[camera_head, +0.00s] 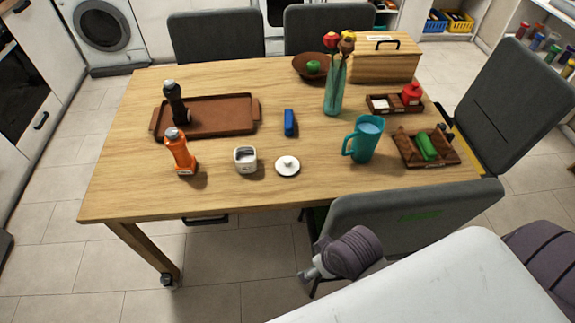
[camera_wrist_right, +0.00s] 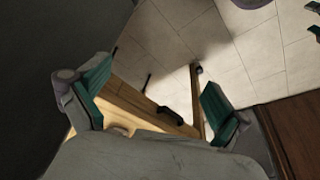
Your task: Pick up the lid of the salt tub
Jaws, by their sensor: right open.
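The lid (camera_head: 288,167) is a small white disc with a round knob, lying on the wooden table near its front edge. I cannot make out the lid there. My left gripper is not in view.
An orange bottle (camera_head: 180,151) stands left of the tub, a teal jug (camera_head: 363,140) right of the lid. A blue object (camera_head: 290,123) lies behind the lid. A brown tray (camera_head: 222,112) is at back left. A grey chair (camera_head: 415,215) stands at the table's front right.

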